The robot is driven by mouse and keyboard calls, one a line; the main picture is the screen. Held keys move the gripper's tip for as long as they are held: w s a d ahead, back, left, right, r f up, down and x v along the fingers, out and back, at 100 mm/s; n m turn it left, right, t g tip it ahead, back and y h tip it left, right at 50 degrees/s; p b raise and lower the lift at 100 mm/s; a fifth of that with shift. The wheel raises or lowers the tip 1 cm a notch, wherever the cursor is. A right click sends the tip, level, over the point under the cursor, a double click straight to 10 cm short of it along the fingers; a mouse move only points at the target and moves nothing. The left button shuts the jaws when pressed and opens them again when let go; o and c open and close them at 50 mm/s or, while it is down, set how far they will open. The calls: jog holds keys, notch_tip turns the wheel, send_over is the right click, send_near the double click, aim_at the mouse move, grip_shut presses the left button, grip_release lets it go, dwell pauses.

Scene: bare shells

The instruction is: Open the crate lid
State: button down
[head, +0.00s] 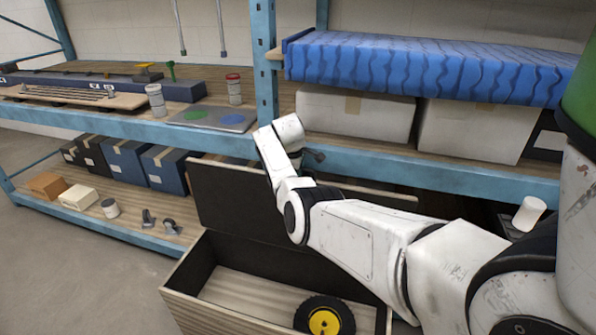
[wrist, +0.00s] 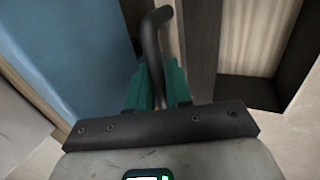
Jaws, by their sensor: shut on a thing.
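The crate (head: 192,312) stands low in front of the shelves in the head view, its wooden interior uncovered. Its dark lid (head: 232,200) stands raised, roughly upright, along the crate's far side. My arm covers much of the lid's right part. In the wrist view, the teal fingers of my gripper (wrist: 157,85) are closed around a dark curved handle (wrist: 153,42). In the head view my gripper is mostly hidden near the lid's top edge.
A black wheel with a yellow hub (head: 325,322) lies in the crate. The blue shelf beam (head: 130,124) runs close behind the lid. Boxes (head: 125,160) and casters (head: 170,226) sit on the lower shelf. The floor at left (head: 60,285) is clear.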

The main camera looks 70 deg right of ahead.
jog(key=c, duration=1.2)
grip_release()
